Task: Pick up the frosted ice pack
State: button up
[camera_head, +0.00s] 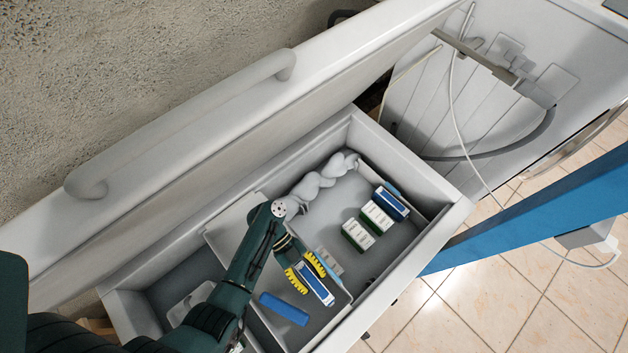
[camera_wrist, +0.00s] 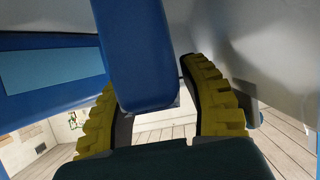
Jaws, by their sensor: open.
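My gripper (camera_head: 306,273) is open, its yellow-padded fingers reaching down into the open white chest. A blue-and-white block (camera_head: 320,289) lies at the fingertips in the head view. In the wrist view, a blue block (camera_wrist: 137,55) shows between the fingers of my gripper (camera_wrist: 150,78); I cannot tell whether they touch it. A plain blue slab (camera_head: 284,309) lies just left of the gripper in the head view. A blue panel with a paler rectangle (camera_wrist: 45,70) fills the wrist view's left. I cannot tell for certain which blue piece is the frosted ice pack.
Several boxes share the chest: two white-and-green ones (camera_head: 357,235) (camera_head: 377,217), a blue-and-white one (camera_head: 391,204) and a greyish one (camera_head: 328,262). A lumpy pale object (camera_head: 322,180) lies at the back.

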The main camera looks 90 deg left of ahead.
jog(key=shift+a, duration=0.1)
grip_shut()
